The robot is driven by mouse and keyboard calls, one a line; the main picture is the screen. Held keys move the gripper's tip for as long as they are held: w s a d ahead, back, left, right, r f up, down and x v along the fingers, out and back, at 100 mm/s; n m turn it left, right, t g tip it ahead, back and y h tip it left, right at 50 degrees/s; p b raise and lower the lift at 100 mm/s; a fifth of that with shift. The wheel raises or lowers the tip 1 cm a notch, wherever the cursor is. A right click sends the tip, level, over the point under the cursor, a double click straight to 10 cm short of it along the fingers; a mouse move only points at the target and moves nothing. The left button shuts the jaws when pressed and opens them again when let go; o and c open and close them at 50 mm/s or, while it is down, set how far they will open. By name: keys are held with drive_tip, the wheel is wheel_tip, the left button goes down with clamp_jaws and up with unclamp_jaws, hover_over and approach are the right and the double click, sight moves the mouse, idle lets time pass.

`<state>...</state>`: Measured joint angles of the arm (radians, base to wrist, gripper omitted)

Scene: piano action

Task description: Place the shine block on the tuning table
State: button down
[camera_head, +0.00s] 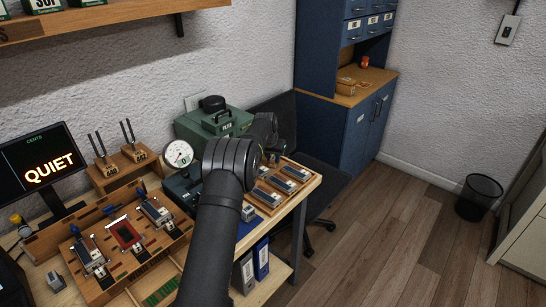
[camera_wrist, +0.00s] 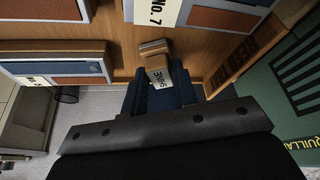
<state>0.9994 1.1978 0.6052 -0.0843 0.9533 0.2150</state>
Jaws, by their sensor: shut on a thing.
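The shine block (camera_wrist: 159,70), small and grey with a brown top and a white SHINE label, shows upper centre in the wrist view. My gripper (camera_wrist: 158,90) is shut on it; dark blue surfaces lie around its lower end. In the head view my dark wrist (camera_head: 232,158) is over the right part of the workbench and hides the fingertips and the block. A wooden fixture (camera_head: 60,232) with metal pieces and a red pad stands on the bench at left. No label marks it as the tuning table, so I cannot tell for sure.
A green case (camera_head: 213,122), a round dial gauge (camera_head: 179,154) and a tray of metal-topped blocks (camera_head: 284,183) are near my wrist. A monitor (camera_head: 42,165) reading QUIET is at left. A wooden rack (camera_wrist: 235,62) and a green panel (camera_wrist: 290,95) show right in the wrist view.

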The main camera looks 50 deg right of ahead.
drive_tip(key=shift+f, duration=0.1)
drive_tip(key=c, duration=1.1)
unclamp_jaws()
drive_tip(key=v, duration=1.7)
drive_tip(key=shift+s+a, duration=0.1)
drive_tip(key=shift+a, duration=0.1)
drive_tip(key=x, duration=1.7)
drive_tip(key=shift+d, duration=0.2)
